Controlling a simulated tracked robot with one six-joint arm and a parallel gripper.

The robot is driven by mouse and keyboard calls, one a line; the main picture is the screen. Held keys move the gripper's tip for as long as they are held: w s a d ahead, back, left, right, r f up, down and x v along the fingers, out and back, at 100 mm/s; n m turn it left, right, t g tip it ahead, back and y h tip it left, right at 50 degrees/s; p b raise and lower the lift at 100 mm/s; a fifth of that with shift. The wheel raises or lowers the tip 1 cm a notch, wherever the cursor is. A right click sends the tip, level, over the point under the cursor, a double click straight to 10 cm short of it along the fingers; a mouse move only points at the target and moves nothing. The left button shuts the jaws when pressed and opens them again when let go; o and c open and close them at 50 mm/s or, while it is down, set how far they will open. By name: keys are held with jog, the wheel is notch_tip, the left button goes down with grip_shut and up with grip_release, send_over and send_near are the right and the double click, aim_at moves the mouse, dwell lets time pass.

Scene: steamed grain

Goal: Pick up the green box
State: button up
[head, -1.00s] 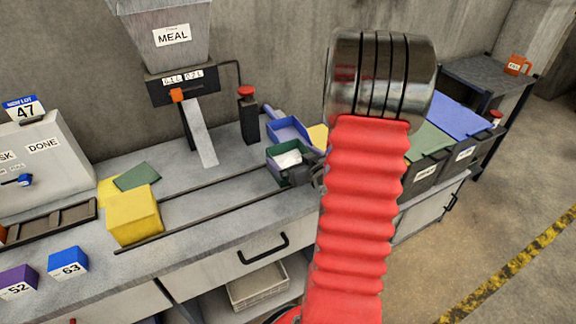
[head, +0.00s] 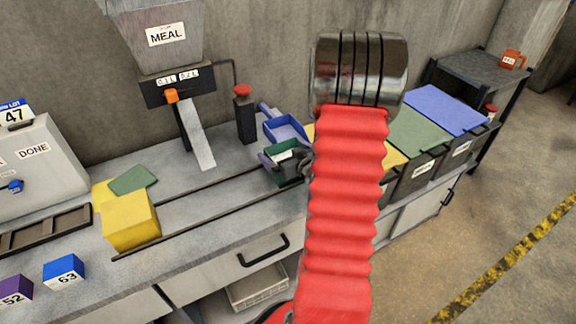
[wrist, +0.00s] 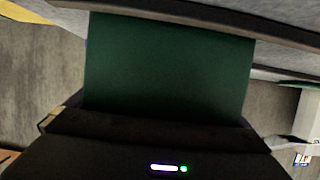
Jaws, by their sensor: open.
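The green box (head: 277,170) stands on the counter, open at the top with pale stuff inside, left of my red-sleeved arm in the head view. Its plain green side (wrist: 170,62) fills the middle of the wrist view, close in front of the dark gripper body. My gripper (head: 290,165) is open at the green box. My arm hides part of it, and I cannot tell whether its fingers touch the box.
A blue box (head: 286,129) stands just behind. A yellow box (head: 130,220) is to the left on the counter, beside a flat green piece (head: 133,179). A metal chute (head: 197,138) stands behind. Lidded bins (head: 420,174) are to the right of my arm.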

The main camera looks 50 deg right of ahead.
jog(key=shift+c, duration=0.5)
jog(key=shift+r, duration=0.1)
jog(key=c, duration=1.7)
